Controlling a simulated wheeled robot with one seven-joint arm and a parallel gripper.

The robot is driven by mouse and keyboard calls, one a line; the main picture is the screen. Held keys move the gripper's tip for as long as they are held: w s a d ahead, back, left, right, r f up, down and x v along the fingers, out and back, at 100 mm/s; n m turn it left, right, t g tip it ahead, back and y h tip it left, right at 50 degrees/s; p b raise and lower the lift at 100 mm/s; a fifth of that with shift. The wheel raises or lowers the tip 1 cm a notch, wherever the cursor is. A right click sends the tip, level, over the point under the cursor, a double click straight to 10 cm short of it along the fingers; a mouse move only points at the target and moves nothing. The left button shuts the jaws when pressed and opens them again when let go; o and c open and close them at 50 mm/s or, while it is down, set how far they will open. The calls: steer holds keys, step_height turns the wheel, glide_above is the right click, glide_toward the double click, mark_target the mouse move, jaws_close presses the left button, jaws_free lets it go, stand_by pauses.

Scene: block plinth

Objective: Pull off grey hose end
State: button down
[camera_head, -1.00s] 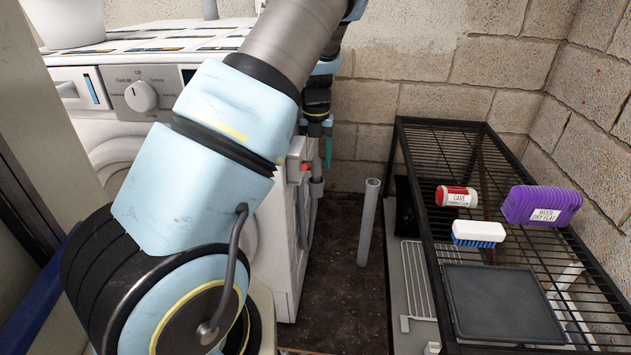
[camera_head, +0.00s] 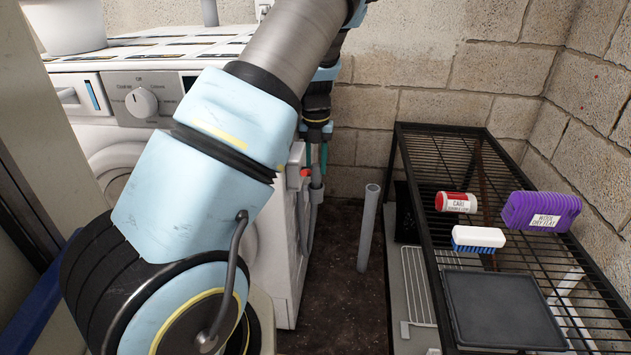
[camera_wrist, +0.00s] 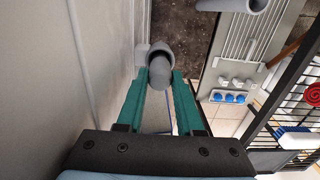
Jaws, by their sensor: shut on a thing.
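The grey hose end (camera_wrist: 158,56) is between the tips of my gripper's two green fingers (camera_wrist: 161,80) in the wrist view. My gripper is shut on it. In the head view my gripper (camera_head: 316,156) points down beside the right side of the white washing machine (camera_head: 280,225). The grey hose (camera_head: 314,205) hangs below the fingers along that side. A small red part (camera_head: 305,172) shows on the machine next to the fingers. The hose end's join to the machine is too small to make out.
A grey upright pipe (camera_head: 368,228) stands on the dark floor to the right. A block wall closes off the back.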

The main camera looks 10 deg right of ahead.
steer(key=shift+r, duration=0.15)
stand_by(0.5)
steer(key=shift+r+p, duration=2.7)
steer(key=shift+p, duration=0.45)
step_height(320, 180, up, 2)
steer(key=p, duration=0.2)
steer(key=shift+r+p, duration=0.15)
steer(key=shift+p, duration=0.2)
steer(key=shift+r, duration=0.85)
